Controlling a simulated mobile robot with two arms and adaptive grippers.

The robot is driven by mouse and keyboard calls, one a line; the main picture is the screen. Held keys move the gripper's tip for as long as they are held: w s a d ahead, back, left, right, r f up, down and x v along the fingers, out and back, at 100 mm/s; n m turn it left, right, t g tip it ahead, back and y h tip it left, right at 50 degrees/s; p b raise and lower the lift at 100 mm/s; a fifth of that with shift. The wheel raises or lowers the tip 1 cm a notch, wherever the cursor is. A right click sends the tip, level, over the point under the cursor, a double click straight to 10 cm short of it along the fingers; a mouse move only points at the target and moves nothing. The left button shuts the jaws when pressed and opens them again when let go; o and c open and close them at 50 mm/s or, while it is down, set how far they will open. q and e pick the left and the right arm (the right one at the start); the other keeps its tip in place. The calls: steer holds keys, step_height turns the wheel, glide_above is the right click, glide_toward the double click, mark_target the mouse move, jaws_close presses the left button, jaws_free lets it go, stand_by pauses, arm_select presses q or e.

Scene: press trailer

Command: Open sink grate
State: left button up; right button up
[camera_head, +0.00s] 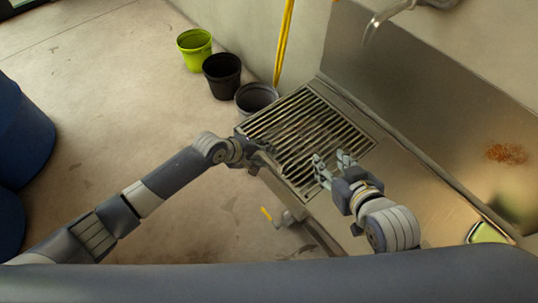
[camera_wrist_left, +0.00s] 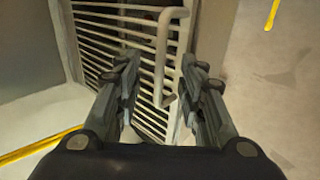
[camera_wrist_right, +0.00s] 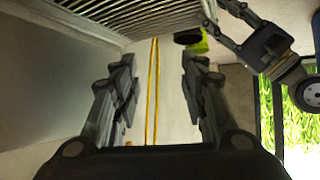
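The sink grate (camera_head: 318,112), a panel of parallel metal slats, lies flat over the sink basin in the head view. A bent metal handle (camera_wrist_left: 161,50) on the grate shows in the left wrist view. My left gripper (camera_wrist_left: 158,80) is open, with its fingers on either side of the handle; I cannot tell whether they touch it. In the head view my left gripper (camera_head: 260,163) is at the grate's near left edge, partly hidden. My right gripper (camera_head: 331,168) is over the grate's right part. In the right wrist view it (camera_wrist_right: 159,70) is open and empty.
A green bucket (camera_head: 195,50), a black bucket (camera_head: 222,76) and a grey bucket (camera_head: 256,98) stand beyond the sink. A yellow pole (camera_head: 285,40) leans near them. A faucet (camera_head: 385,18) overhangs the metal sink (camera_head: 420,185). The floor at left is largely clear.

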mark_target(268, 155)
arm_select(q)
steer(key=b+x, duration=0.2)
steer(key=x, duration=0.1)
steer(key=shift+w+d+f, duration=0.1)
steer(key=shift+d+f, duration=0.1)
steer(key=shift+f, duration=0.1)
steer(key=shift+d, duration=0.1)
arm_select(e)
steer(key=w+a+r+t+y, duration=0.1)
steer(key=w+r+t, duration=0.1)
steer(key=r, duration=0.3)
steer(key=w+a+r+t+y, duration=0.1)
steer(key=w+a+r+t, duration=0.1)
steer(key=r+t, duration=0.2)
steer(key=shift+w+r+t, duration=0.4)
steer(key=shift+r, duration=0.85)
arm_select(q)
steer(key=shift+f, duration=0.1)
jaws_close()
